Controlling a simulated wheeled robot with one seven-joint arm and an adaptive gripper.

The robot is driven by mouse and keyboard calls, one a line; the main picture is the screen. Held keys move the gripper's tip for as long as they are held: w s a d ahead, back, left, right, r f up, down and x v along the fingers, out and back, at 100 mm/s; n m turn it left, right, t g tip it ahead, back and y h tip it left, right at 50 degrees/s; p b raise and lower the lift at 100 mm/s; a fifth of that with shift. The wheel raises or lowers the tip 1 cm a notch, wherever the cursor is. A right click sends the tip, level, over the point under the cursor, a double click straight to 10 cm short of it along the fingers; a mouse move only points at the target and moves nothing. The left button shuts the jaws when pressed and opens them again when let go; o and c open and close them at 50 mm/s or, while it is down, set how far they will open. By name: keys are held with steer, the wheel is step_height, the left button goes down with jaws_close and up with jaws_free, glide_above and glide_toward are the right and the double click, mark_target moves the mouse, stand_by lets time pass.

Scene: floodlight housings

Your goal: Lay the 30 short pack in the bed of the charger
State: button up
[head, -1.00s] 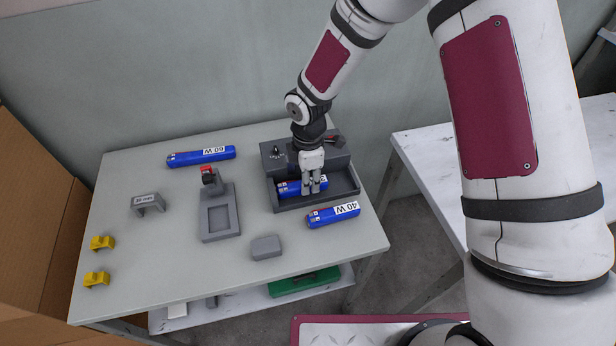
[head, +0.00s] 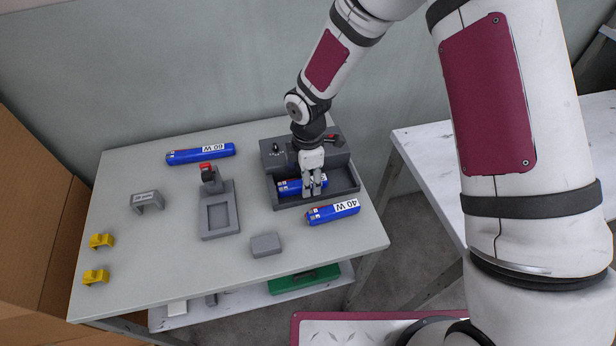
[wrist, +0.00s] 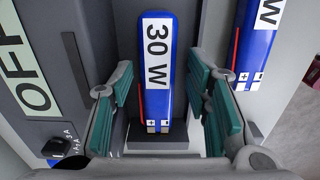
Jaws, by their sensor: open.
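The blue 30 W pack (wrist: 157,60) lies in the bed of the grey charger (head: 352,184); it also shows in the head view (head: 289,187), partly covered by my gripper. In the wrist view its terminal end with plus and minus marks is towards my gripper. My gripper (head: 313,192) is over the bed, and in the wrist view its green-padded fingers (wrist: 165,103) stand open on both sides of the pack, with gaps between pads and pack. Part of the charger is hidden behind my arm.
A blue 40 W pack (head: 333,212) lies just in front of the charger. A 60 W pack (head: 200,154) lies at the back left. A grey stand with a red part (head: 220,212), a grey block (head: 265,245) and yellow clips (head: 96,277) are on the table.

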steer(key=shift+w, duration=0.2)
steer(key=s+d+r+m+t, duration=0.1)
steer(key=d+r+m, duration=0.15)
steer(key=r, duration=0.75)
steer(key=s+d+r+m, duration=0.15)
steer(key=d+r, duration=0.25)
steer(key=r, duration=0.7)
steer(key=s+d+r+m+t+h, duration=0.1)
steer(key=s+d+r+m, duration=0.5)
steer(key=d+r+m, duration=0.15)
steer(key=s+d+r+m+t, duration=0.1)
steer(key=s+d+r+m, duration=0.1)
steer(key=s+m, duration=0.3)
steer(key=s+d+r+m+t+y, duration=0.1)
steer(key=s+d+r+m, duration=0.2)
steer(key=s, duration=0.6)
steer(key=shift+d+r+m+t, duration=0.4)
steer(key=shift+d+m, duration=0.15)
steer(key=shift+m, duration=0.3)
